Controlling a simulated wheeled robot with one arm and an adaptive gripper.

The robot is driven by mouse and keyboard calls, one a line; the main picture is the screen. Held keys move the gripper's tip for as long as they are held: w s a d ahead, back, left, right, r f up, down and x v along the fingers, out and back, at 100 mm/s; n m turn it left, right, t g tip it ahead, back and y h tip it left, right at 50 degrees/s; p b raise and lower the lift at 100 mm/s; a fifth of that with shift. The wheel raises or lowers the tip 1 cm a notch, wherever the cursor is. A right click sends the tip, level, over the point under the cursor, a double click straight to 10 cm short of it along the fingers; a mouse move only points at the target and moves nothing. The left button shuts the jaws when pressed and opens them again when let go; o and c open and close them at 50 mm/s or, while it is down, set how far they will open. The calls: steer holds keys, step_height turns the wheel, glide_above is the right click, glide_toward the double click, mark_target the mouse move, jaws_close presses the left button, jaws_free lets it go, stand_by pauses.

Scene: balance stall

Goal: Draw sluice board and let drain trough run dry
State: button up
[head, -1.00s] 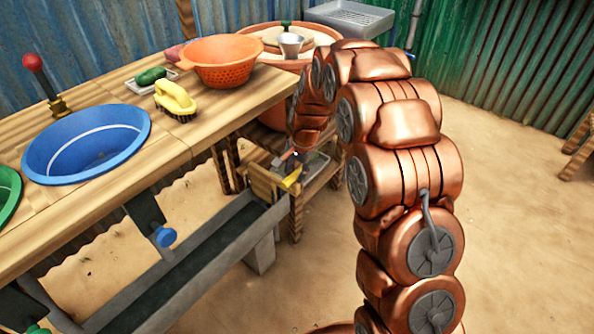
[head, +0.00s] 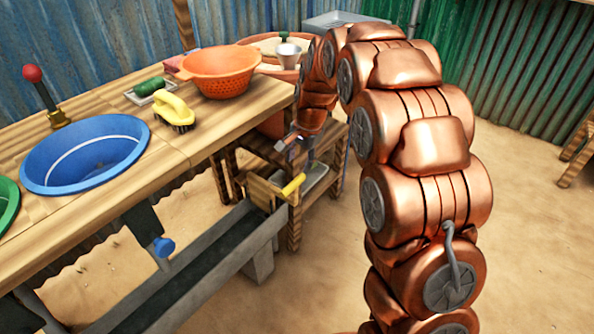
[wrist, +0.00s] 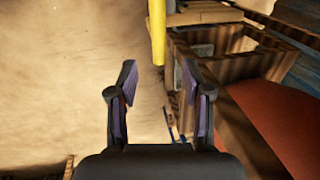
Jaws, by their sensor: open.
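The sluice board (head: 261,193) is a wooden plate standing at the far end of the grey drain trough (head: 272,226). Its yellow bar handle (head: 294,184) sticks out to the right. The trough's inside looks dark; I cannot tell how much water it holds. My gripper (head: 288,143) is just above and behind the handle in the head view, apart from it. In the wrist view my gripper (wrist: 158,78) is open and empty. The yellow handle (wrist: 157,32) shows beyond the fingertips, in line with the gap between them.
A wooden bench (head: 188,140) stands over the trough, holding a blue basin (head: 60,178), an orange colander (head: 222,75) and a yellow brush (head: 174,108). A blue knob (head: 164,247) hangs below its edge. A low wooden stand (head: 322,200) is behind the handle. Sandy floor at right is clear.

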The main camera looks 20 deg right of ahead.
steer(key=shift+s+d+r, duration=0.1)
steer(key=shift+r, duration=0.55)
steer(key=shift+s+d+r, duration=0.1)
steer(key=shift+r, duration=0.55)
steer(key=s+r+n+g+p, duration=0.1)
steer(key=s+r+n+p, duration=0.2)
steer(key=s+r+p, duration=0.6)
steer(key=s+a+r+n+g+p, duration=0.1)
steer(key=s+r+n+p, duration=0.3)
steer(key=s+r+p, duration=0.6)
steer(key=s+r+n+g+h+p, duration=0.1)
steer(key=s+r+n+p, duration=0.2)
steer(key=s+r+p, duration=0.6)
steer(key=s+r, duration=0.3)
steer(key=s, duration=1)
steer(key=shift+a+n+g, duration=0.3)
steer(key=shift+a+n, duration=0.05)
steer(key=shift+n, duration=0.05)
steer(key=shift+c, duration=0.7)
